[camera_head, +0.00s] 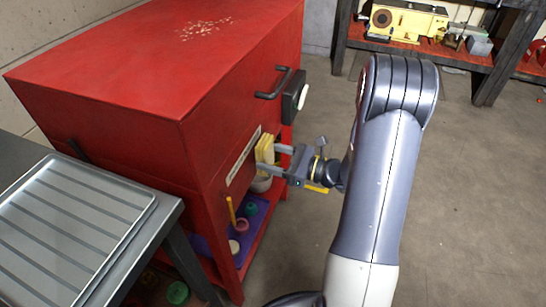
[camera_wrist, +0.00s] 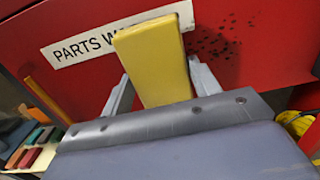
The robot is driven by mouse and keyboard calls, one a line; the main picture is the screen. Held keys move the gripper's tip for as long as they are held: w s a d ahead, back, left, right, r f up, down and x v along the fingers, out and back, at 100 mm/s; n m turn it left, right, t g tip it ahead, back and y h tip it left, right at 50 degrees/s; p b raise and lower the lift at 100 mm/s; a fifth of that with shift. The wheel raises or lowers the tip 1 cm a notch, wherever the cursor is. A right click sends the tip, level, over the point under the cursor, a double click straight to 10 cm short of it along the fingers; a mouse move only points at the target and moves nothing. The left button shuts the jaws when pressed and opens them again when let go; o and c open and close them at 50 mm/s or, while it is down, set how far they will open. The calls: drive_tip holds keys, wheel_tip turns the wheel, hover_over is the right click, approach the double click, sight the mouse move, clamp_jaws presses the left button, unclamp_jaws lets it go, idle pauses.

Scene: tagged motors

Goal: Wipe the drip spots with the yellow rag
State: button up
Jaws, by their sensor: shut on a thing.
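My gripper (camera_head: 276,157) is shut on the yellow rag (camera_head: 265,148), a folded yellow block, in front of the red cabinet's front panel. In the wrist view the rag (camera_wrist: 152,58) stands between the two grey fingers and covers part of the white label reading "PARTS W…" (camera_wrist: 82,48). Dark drip spots (camera_wrist: 214,42) speckle the red panel just right of the rag. I cannot tell whether the rag touches the panel. In the head view the drip spots are not distinguishable.
The red cabinet (camera_head: 110,80) has a black handle (camera_head: 272,84) above my gripper and an open lower shelf with small colored items. A metal drainboard (camera_head: 70,225) stands at left. A workbench with a yellow machine (camera_head: 408,20) is behind. Floor at right is clear.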

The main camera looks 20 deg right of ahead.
sight(270, 126)
drive_tip(key=shift+x, duration=0.85)
drive_tip(key=shift+w+d, duration=1.25)
drive_tip(key=shift+w, duration=0.3)
drive_tip(key=shift+w+d, duration=0.75)
drive_tip(key=shift+w, duration=0.35)
drive_tip(key=shift+w+d, duration=0.75)
drive_tip(key=shift+w, duration=0.4)
drive_tip(key=shift+w+d, duration=0.75)
drive_tip(key=shift+w, duration=0.35)
drive_tip(key=shift+s+a, duration=1.2)
drive_tip(key=shift+s, duration=0.45)
drive_tip(key=shift+s+a, duration=1.2)
drive_tip(key=shift+s, duration=0.4)
drive_tip(key=shift+s+a, duration=1.2)
drive_tip(key=shift+s, duration=0.45)
drive_tip(key=shift+d, duration=0.1)
drive_tip(key=shift+v, duration=2.9)
